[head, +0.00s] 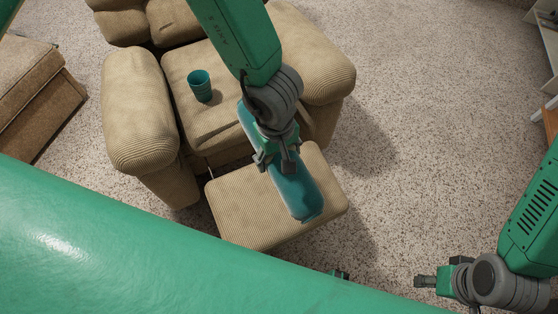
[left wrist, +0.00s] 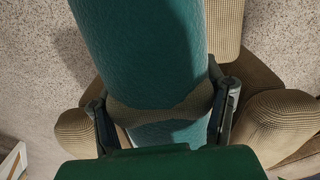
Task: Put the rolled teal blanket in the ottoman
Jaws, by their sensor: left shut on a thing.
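The rolled teal blanket (head: 293,190) is a long roll held over the tan footrest of a recliner. My left gripper (head: 275,157) is shut on it near its middle, from above. In the left wrist view the blanket (left wrist: 143,55) runs between the two fingers of the left gripper (left wrist: 165,115), with a tan band across it. My right gripper (head: 428,281) is low at the right over bare carpet, apart from everything; its finger gap is not clear. A brown upholstered block (head: 35,85) at the left edge may be the ottoman; it is cut off by the frame.
The tan corduroy recliner (head: 140,110) stands under my left arm with its footrest (head: 235,210) out. A teal cup (head: 200,85) stands on its seat. A white shelf (head: 545,45) is at the right edge. Speckled carpet (head: 430,130) is clear between.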

